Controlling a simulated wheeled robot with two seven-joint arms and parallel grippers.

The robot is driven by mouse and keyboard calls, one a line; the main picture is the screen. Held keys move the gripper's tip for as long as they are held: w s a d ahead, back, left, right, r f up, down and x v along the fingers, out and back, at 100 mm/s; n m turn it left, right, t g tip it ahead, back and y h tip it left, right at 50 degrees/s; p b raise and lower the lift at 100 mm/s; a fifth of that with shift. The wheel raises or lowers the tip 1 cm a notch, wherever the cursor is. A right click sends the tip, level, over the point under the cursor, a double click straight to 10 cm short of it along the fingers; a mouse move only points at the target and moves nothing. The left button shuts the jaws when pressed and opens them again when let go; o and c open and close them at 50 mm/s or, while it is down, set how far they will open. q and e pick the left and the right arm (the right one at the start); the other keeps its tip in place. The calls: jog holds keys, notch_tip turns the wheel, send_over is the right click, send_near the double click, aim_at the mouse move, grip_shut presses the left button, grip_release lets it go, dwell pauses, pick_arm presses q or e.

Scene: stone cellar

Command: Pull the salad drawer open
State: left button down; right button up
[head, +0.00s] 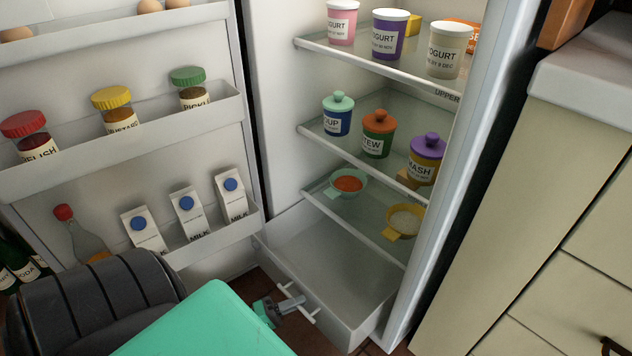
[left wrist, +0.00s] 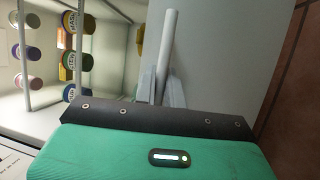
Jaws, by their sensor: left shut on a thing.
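The salad drawer (head: 345,265) is at the bottom of the open fridge. It stands at least partly open, and I see down into its pale interior, which looks empty. Its white bar handle (head: 312,317) is on the drawer's front. My left gripper (head: 291,304) is shut on this handle, with its green wrist housing below in the head view. In the left wrist view, the handle (left wrist: 170,30) runs up from between the grey fingers (left wrist: 163,88), in front of the plain drawer front (left wrist: 225,55). My right gripper is not in view.
The fridge door (head: 215,130) stands open on the left, its racks holding jars, milk cartons (head: 188,210) and a bottle. Shelves above the drawer hold yogurt tubs, lidded pots and bowls (head: 405,220). A cream cabinet (head: 560,210) stands close on the right.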

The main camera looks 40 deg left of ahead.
pick_arm(q)
jog(key=shift+s+a+p, duration=0.2)
jog(key=shift+s+p, duration=0.25)
jog(key=shift+s, duration=1.65)
jog(key=c, duration=1.5)
grip_release()
jog(key=p+v, duration=0.2)
jog(key=v, duration=1.1)
jog(key=shift+s+a+f, duration=0.2)
jog(key=shift+s, duration=0.15)
